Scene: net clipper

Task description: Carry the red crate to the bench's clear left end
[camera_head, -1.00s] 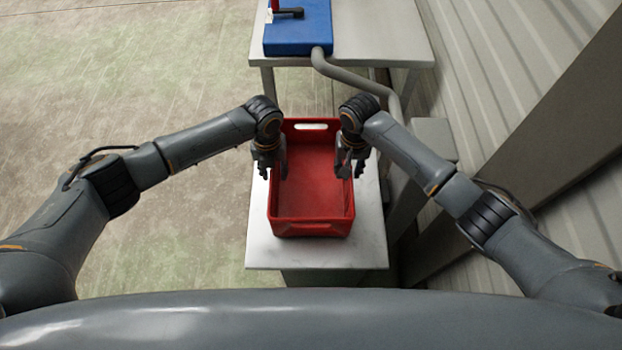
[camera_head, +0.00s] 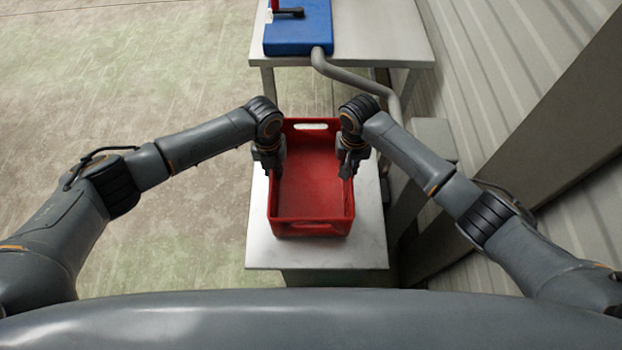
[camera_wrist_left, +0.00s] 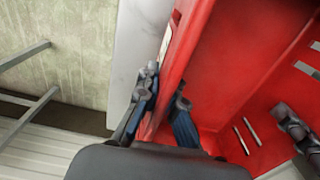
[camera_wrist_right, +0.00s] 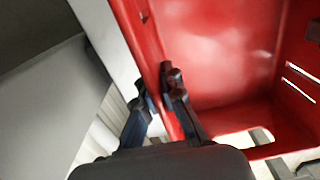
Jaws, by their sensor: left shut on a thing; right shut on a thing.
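The red crate (camera_head: 312,190) is empty and stands upright on a small pale table (camera_head: 262,252) in front of me. My left gripper (camera_head: 270,170) is shut on the crate's left wall, one finger inside and one outside; the left wrist view shows the wall between the fingers (camera_wrist_left: 165,112). My right gripper (camera_head: 348,168) is shut on the crate's right wall in the same way, and the right wrist view shows it pinched there (camera_wrist_right: 158,105). The head view does not show clearly whether the crate's base touches the tabletop.
A longer bench (camera_head: 378,35) stands beyond the small table, with a blue machine (camera_head: 300,30) on its left part. A grey hose (camera_head: 355,80) runs from the machine down at the right. A corrugated wall (camera_head: 520,90) bounds the right. Open floor (camera_head: 120,90) lies left.

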